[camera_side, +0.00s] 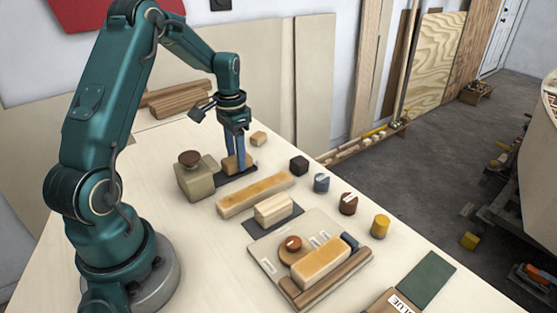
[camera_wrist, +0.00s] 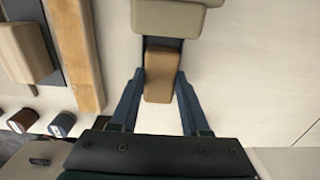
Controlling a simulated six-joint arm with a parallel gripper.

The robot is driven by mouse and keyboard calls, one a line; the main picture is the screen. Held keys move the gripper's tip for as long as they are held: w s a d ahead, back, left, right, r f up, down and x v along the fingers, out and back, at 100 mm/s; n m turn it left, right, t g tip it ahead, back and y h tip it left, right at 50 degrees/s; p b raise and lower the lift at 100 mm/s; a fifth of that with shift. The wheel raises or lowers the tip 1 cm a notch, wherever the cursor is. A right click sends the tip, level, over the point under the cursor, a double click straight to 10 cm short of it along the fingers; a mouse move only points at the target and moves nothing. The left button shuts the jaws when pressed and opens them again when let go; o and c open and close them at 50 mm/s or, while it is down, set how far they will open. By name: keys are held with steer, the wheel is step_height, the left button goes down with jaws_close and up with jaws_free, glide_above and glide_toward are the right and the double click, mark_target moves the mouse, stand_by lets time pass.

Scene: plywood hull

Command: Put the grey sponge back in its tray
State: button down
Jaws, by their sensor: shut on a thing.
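My gripper (camera_side: 235,166) points down at the far part of the bench. In the wrist view its two blue fingers (camera_wrist: 160,77) stand either side of a tan-brown block (camera_wrist: 159,88), shut on it. The same block (camera_side: 241,161) shows between the fingers in the side view, partly hidden by them. It is over a dark flat strip (camera_side: 246,178), which also shows behind the block in the wrist view (camera_wrist: 175,45); I cannot tell whether they touch. No plainly grey sponge shows. A pale rimmed board (camera_side: 262,247) at the front holds a tan block, a round brown piece and a dark blue piece.
An olive-grey box (camera_side: 195,183) with a brown knob stands left of my gripper. A long wooden bar (camera_side: 255,195) and a cream block (camera_side: 273,209) on a dark mat lie nearer. Several small blocks and cylinders (camera_side: 321,183) line the right edge. The left front bench is clear.

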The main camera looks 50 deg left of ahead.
steer(key=shift+f, duration=0.25)
steer(key=shift+f, duration=0.15)
steer(key=shift+c, duration=1.9)
jaws_free()
step_height(320, 180, up, 12)
steer(key=s+d+r+t, duration=0.1)
steer(key=s+d+r, duration=0.15)
steer(key=d, duration=0.35)
steer(key=s+d+r+t, duration=0.2)
steer(key=d+r, duration=0.1)
steer(key=d, duration=0.3)
steer(key=s+d+f+t, duration=0.2)
steer(key=s+d+f, duration=0.1)
steer(key=s+d, duration=0.4)
steer(key=shift+s+d+t, duration=0.3)
steer(key=shift+s, duration=0.4)
